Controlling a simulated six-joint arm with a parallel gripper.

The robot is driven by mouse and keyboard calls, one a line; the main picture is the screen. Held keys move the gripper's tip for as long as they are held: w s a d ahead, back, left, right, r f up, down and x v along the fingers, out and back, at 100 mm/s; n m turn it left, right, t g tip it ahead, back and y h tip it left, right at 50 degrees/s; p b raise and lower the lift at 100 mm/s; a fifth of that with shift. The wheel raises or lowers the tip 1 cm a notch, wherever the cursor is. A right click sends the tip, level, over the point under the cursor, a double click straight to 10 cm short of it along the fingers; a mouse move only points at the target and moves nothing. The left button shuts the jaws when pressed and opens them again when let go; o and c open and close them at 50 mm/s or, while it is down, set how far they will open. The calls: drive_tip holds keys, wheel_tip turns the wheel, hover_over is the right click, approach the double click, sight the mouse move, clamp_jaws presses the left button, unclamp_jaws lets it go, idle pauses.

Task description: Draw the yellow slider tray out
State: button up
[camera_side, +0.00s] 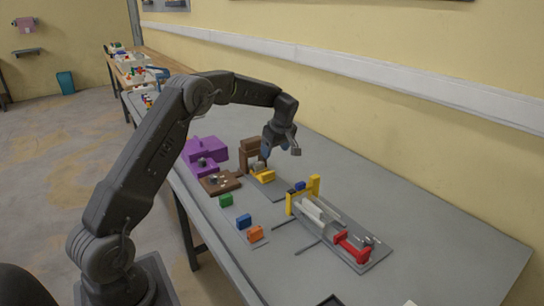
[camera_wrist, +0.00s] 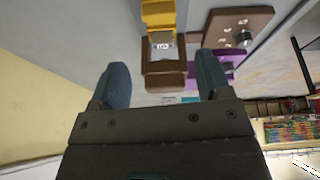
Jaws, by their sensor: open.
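The yellow slider tray (camera_side: 264,176) sits at the foot of a brown housing (camera_side: 250,148) on a grey base. In the wrist view the yellow tray (camera_wrist: 158,14) is at the top centre, with a pale piece at its lower end, and the brown housing (camera_wrist: 165,82) is below it. My gripper (camera_side: 276,149) is above the tray, close to the housing's upper part in the side view. In the wrist view my gripper's (camera_wrist: 163,75) two blue fingers are wide apart with nothing held, and the housing shows between them. The side view does not settle the exact gap to the tray.
A purple block (camera_side: 205,150) and a brown board (camera_side: 219,184) stand left of the tray. Green (camera_side: 226,200), blue (camera_side: 244,221) and orange (camera_side: 255,233) blocks lie in front. A fixture with yellow posts and a red part (camera_side: 352,246) stands right. The table's right end is mostly clear.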

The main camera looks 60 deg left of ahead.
sight(262, 175)
drive_tip(key=s+n+h, duration=0.1)
drive_tip(key=n, duration=0.2)
drive_tip(key=s+a+n+t+h, duration=0.1)
drive_tip(key=s+n, duration=0.1)
drive_tip(key=n, duration=0.1)
drive_tip(key=s+a+n+t+h, duration=0.1)
drive_tip(key=n, duration=0.2)
drive_tip(key=shift+s+a+f, duration=0.15)
drive_tip(key=shift+f, duration=0.1)
drive_tip(key=c, duration=0.5)
drive_tip(key=s+n, duration=0.1)
drive_tip(key=n, duration=0.1)
drive_tip(key=s+a+n+t, duration=0.1)
drive_tip(key=n, duration=0.2)
drive_tip(key=a+n+t+h, duration=0.1)
drive_tip(key=n, duration=0.1)
drive_tip(key=shift+s+a+r, duration=0.25)
drive_tip(key=shift+s+r, duration=0.05)
drive_tip(key=shift+s, duration=0.1)
drive_tip(key=shift+c, duration=0.2)
drive_tip(key=shift+n, duration=0.6)
drive_tip(key=x, duration=1.3)
drive_tip(key=shift+w+a+f, duration=0.15)
drive_tip(key=shift+w+f, duration=0.05)
drive_tip(key=shift+f, duration=0.1)
clamp_jaws()
